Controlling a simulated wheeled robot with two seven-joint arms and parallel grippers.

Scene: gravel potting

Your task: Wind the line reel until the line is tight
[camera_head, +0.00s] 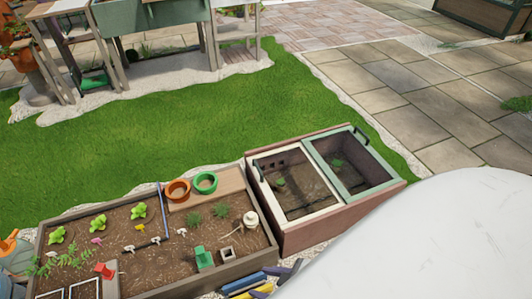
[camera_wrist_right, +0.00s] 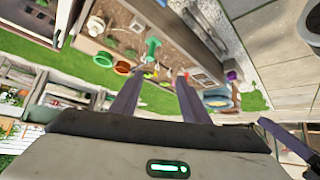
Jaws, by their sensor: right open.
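I cannot pick out the line reel for sure. In the head view, a green block-like piece (camera_head: 204,258) stands at the front of the soil bed (camera_head: 150,290), and a red piece (camera_head: 105,271) stands farther left. A thin blue strip (camera_head: 163,212) stands near the bed's back edge. No taut line can be made out. My right gripper (camera_wrist_right: 160,76) shows in the right wrist view, its two dark fingers apart with nothing between them. The bed is beyond the fingers, with the green piece (camera_wrist_right: 153,46) above them. My left gripper is not in view.
A cold frame (camera_head: 300,215) adjoins the bed on the right. Grass (camera_head: 200,130) lies open behind. A large white surface hides the lower right.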

